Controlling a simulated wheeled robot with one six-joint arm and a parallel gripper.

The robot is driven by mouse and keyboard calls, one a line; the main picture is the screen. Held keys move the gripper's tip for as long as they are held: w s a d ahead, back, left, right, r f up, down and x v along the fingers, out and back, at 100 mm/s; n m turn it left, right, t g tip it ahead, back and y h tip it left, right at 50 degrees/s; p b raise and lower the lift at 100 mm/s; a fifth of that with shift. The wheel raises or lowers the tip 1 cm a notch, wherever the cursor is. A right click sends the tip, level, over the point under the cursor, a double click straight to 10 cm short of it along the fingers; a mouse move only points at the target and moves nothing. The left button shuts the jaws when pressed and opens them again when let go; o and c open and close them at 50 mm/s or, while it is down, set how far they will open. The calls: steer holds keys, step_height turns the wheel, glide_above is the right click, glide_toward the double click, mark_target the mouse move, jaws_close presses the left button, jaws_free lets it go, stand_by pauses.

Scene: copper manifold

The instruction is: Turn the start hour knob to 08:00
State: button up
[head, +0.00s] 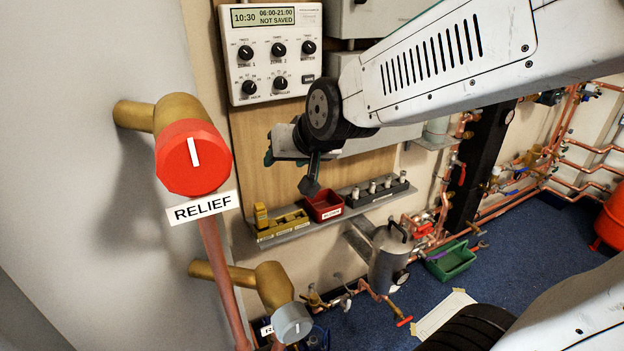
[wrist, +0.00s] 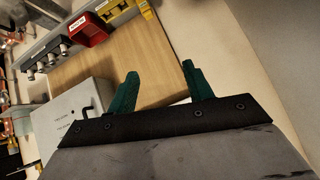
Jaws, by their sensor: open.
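The white controller (head: 271,65) is on the wall at the top of the head view. Its display (head: 263,17) reads 10:30, 06:00-21:00, NOT SAVED. Three black knobs form its upper row and two its lower row. The lower left knob (head: 250,87) seems to be the start hour knob, but its label is too small to read surely. My gripper (head: 272,157) is below the controller, apart from it and partly hidden by my wrist. In the wrist view its green fingers (wrist: 160,72) are spread and empty. The controller is not in the wrist view.
A shelf below holds a red bin (head: 325,205), a yellow block (head: 283,224) and a dark rack (head: 377,191). A red RELIEF knob (head: 193,158) juts out at left. Grey boxes (head: 368,17) adjoin the controller's right. Clear wood panel (head: 250,140) lies below it.

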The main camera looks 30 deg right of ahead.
steer(key=s+d+n+g, duration=0.1)
steer(key=s+g, duration=0.1)
steer(key=s, duration=0.5)
steer(key=shift+s+d+f+g, duration=0.2)
steer(key=shift+s+f+g, duration=0.05)
steer(key=shift+f+g, duration=0.2)
steer(key=s+d+g, duration=0.1)
steer(key=s+g, duration=0.1)
steer(key=s, duration=0.5)
steer(key=s+d+n+g+h, duration=0.1)
steer(key=s+d+g, duration=0.1)
steer(key=s, duration=0.6)
steer(key=shift+s+f+g, duration=0.15)
steer(key=shift+s+g, duration=0.15)
steer(key=shift+g, duration=0.35)
